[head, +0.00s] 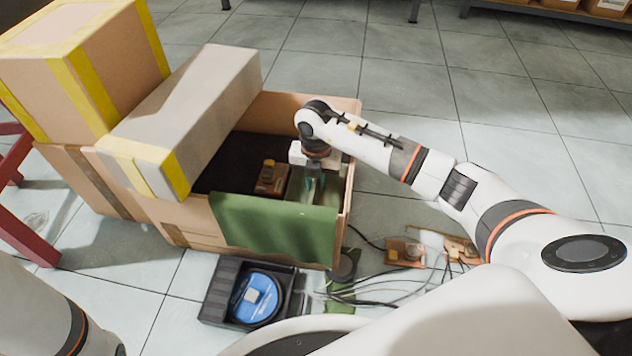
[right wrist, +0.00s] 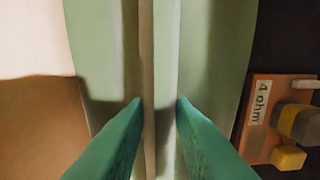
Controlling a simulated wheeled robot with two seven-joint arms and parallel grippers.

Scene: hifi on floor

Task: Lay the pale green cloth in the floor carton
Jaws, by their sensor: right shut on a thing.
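The pale green cloth (right wrist: 105,60) fills the middle of the right wrist view, with a raised fold running between the fingers. My right gripper (head: 313,187) reaches down into the floor carton (head: 190,217). Its teal fingers are shut on the cloth's fold, which also shows in the right wrist view (right wrist: 160,102). In the head view, pale green cloth (head: 328,190) shows around the fingers inside the carton. A darker green sheet (head: 275,228) hangs over the near wall; I cannot tell if it is the same piece. My left gripper is out of view.
A circuit board marked "4 ohm" (right wrist: 262,125) lies in the carton beside the cloth, also in the head view (head: 272,178). A long closed box (head: 190,110) covers the carton's left part. A black tray with a blue disc (head: 253,297), cables and boards (head: 405,252) lie in front.

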